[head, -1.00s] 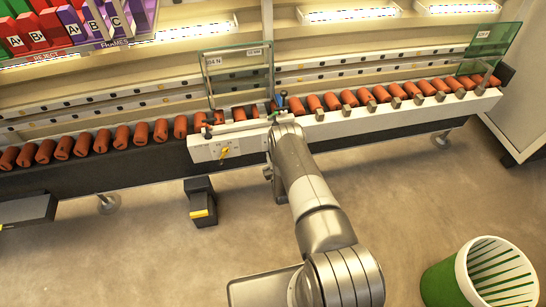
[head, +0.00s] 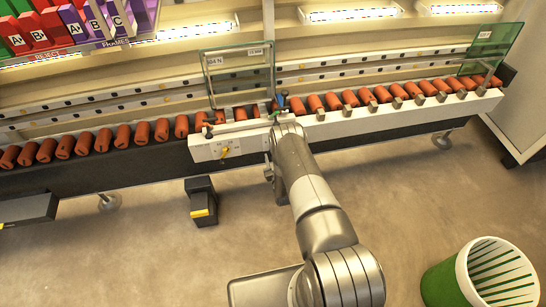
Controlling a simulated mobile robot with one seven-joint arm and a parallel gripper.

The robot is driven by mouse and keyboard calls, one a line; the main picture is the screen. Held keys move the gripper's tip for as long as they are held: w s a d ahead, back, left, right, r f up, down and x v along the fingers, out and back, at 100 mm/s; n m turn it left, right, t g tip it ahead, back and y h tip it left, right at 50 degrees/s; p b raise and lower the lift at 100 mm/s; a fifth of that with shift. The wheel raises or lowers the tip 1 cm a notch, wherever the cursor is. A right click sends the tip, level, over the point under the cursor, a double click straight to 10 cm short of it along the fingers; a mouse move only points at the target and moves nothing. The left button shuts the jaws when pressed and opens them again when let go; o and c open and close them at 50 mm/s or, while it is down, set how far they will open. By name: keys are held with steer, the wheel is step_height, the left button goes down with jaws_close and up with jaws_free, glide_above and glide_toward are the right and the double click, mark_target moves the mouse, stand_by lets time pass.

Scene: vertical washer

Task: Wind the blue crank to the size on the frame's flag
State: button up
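The blue crank (head: 281,101) shows as a small blue patch at the right end of the white machine block (head: 208,148), by the roller line. My arm reaches up to it from below, and my gripper (head: 279,109) is at the blue part. The fingers are too small and covered to tell if they are shut on it. A glass panel (head: 238,80) stands behind the block with two small labels: the left one (head: 213,61) seems to read a number with N, the right one (head: 256,51) perhaps a size in mm. Neither reads surely.
Orange rollers (head: 123,136) line the long rail on both sides of the block. A second glass panel (head: 490,48) with a label stands at the far right. A black pedal (head: 200,200) and a green-white bin (head: 481,272) stand on the otherwise open floor.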

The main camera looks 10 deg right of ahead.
steer(key=s, duration=1)
